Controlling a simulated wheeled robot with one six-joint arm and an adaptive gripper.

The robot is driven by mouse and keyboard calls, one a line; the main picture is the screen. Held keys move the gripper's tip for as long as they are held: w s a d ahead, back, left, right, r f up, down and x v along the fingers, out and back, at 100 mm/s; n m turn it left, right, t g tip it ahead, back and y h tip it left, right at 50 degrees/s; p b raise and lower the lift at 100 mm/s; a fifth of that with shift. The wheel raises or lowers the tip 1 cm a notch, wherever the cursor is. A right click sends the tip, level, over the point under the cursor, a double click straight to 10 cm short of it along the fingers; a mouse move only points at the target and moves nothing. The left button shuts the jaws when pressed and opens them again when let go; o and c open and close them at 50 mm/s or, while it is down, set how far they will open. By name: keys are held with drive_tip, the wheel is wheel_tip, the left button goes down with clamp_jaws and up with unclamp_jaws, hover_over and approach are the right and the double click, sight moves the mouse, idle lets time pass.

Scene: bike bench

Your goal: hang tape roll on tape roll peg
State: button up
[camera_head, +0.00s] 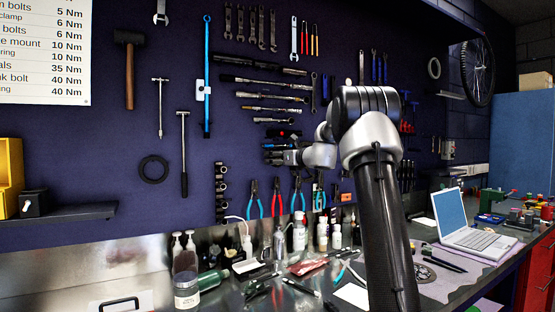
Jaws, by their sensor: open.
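My arm rises from the bottom right of the middle and bends left at its top. My gripper (275,151) is at its end, small and dark in front of the purple tool wall, open, with nothing seen between its fingers. A black ring (143,169) hangs flat on the wall at left, well apart from my gripper. I cannot tell whether either ring is the tape roll. No bare tape roll peg can be made out; my arm hides part of the wall.
Pliers (276,198) and wrenches hang around my gripper. Bottles (299,234), a dark jar (187,290) and loose tools crowd the bench below. A laptop (470,236) stands open at right. A shelf (80,213) juts out at left.

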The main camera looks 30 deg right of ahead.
drive_tip(key=f+v, duration=0.1)
drive_tip(key=v, duration=1.1)
drive_tip(key=s+a+f+n+g+y, duration=0.1)
drive_tip(key=s+a+f+n+g, duration=0.25)
drive_tip(key=s+f+n, duration=0.45)
drive_tip(key=s+a+f+n+g, duration=0.3)
drive_tip(key=s+f+n+g, duration=0.2)
drive_tip(key=s+f+n, duration=0.25)
drive_tip(key=s+a+f+n+g+h, duration=0.1)
drive_tip(key=s+a+n, duration=0.2)
drive_tip(key=s+n, duration=0.3)
drive_tip(key=s+a+f+n+g+h, duration=0.1)
drive_tip(key=s+a+n+h, duration=0.1)
drive_tip(key=s+n, duration=0.4)
drive_tip(key=s+a+f+n+g+h, duration=0.1)
drive_tip(key=s+a+n, duration=0.3)
drive_tip(key=s, duration=1)
drive_tip(key=shift+s+a+f+n+g+h, duration=0.25)
drive_tip(key=shift+n+g, duration=0.3)
drive_tip(key=shift+n, duration=0.4)
drive_tip(key=shift+c, duration=0.2)
